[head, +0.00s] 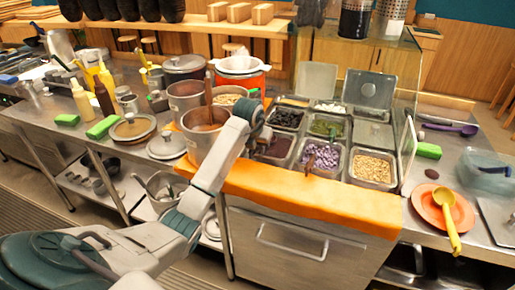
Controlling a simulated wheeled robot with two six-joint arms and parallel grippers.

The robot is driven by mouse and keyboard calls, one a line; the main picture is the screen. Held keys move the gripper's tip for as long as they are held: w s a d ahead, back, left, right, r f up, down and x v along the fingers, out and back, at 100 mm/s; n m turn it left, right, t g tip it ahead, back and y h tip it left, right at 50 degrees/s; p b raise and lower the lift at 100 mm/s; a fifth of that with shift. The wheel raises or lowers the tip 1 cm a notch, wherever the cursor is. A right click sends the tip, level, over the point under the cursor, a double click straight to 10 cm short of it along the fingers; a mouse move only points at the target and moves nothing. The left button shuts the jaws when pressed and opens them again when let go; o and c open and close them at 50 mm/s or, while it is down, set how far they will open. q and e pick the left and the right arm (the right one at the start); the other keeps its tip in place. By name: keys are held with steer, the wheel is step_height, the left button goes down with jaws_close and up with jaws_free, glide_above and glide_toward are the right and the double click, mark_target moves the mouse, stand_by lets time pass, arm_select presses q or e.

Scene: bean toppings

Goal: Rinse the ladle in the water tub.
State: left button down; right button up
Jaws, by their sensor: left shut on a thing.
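My left arm reaches in from the lower left, and its gripper (264,128) is over the counter between the steel pots and the topping pans. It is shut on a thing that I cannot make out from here. A yellow ladle (450,220) lies on an orange plate (427,207) at the right. A purple ladle (460,129) lies farther back on the right counter. A clear bluish tub (490,172) stands at the right edge; I cannot tell whether it holds water. My right gripper is not in view.
Steel pots (203,140) stand left of my gripper. Topping pans with purple cubes (318,160) and yellow grains (372,167) sit to its right, behind an orange cloth edge (310,199). A glass guard (410,100) rises right of the pans. Bottles and lids crowd the left counter.

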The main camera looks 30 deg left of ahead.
arm_select(q)
steer(key=shift+f, duration=0.7)
steer(key=shift+f, duration=0.25)
steer(key=c, duration=1.3)
jaws_free()
steer(key=shift+r, duration=0.1)
steer(key=shift+o, duration=0.2)
steer(key=b+v, duration=0.1)
steer(key=v, duration=0.1)
steer(key=b+v, duration=0.1)
steer(key=v, duration=0.1)
steer(key=shift+s+a, duration=0.1)
steer(key=shift+s, duration=0.25)
steer(key=b+v, duration=0.1)
steer(key=v, duration=0.4)
steer(key=shift+s+r, duration=0.15)
steer(key=shift+r, duration=0.15)
steer(key=shift+s+r, duration=0.2)
steer(key=shift+r, duration=0.15)
